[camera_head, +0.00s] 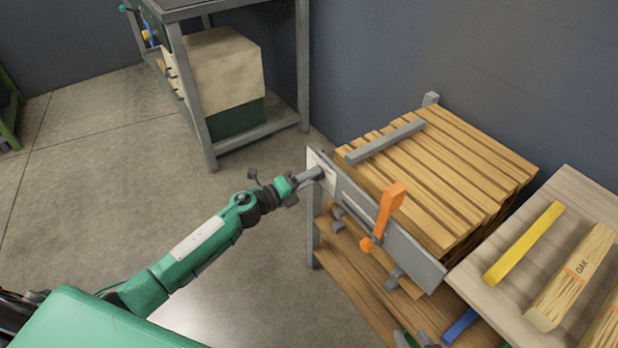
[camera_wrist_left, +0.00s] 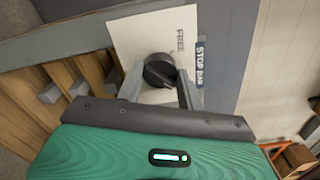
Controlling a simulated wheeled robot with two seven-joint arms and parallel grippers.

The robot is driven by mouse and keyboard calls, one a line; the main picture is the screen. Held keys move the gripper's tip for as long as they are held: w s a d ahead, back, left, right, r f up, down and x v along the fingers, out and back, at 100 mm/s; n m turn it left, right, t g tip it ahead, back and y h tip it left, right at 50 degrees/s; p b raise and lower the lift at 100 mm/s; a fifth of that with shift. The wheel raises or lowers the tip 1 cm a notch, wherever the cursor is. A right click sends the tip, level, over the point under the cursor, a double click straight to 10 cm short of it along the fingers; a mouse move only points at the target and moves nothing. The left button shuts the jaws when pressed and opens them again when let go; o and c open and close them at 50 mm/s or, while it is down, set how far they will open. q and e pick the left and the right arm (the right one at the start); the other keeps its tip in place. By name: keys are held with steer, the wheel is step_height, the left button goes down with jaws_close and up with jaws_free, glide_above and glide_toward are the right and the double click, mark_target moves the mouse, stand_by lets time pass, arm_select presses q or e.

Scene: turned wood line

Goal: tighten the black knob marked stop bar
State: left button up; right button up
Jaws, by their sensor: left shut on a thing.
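The black knob (camera_wrist_left: 160,70) sits on a white plate (camera_wrist_left: 150,35) printed "FREE", beside a blue "STOP BAR" label (camera_wrist_left: 200,62) in the left wrist view. My left gripper (camera_wrist_left: 158,88) has one finger on each side of the knob and is shut on it. In the head view my left gripper (camera_head: 312,176) reaches the white plate (camera_head: 318,160) at the left end of the grey panel; the knob is hidden there. Part of what looks like my right gripper (camera_head: 425,340) shows at the bottom edge, its fingers mostly cut off.
An orange lever (camera_head: 390,208) stands out from the grey panel (camera_head: 415,260) right of my left gripper. Behind the panel lie wooden slats (camera_head: 450,170) under a grey bar (camera_head: 385,142). A board at right holds a yellow strip (camera_head: 523,243) and an oak piece (camera_head: 570,280).

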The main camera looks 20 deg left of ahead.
arm_select(q)
steer(key=o, duration=1)
steer(key=shift+s+a, duration=0.1)
steer(key=shift+s, duration=0.05)
steer(key=v, duration=1.3)
steer(key=shift+s+a, duration=0.2)
steer(key=shift+d, duration=0.1)
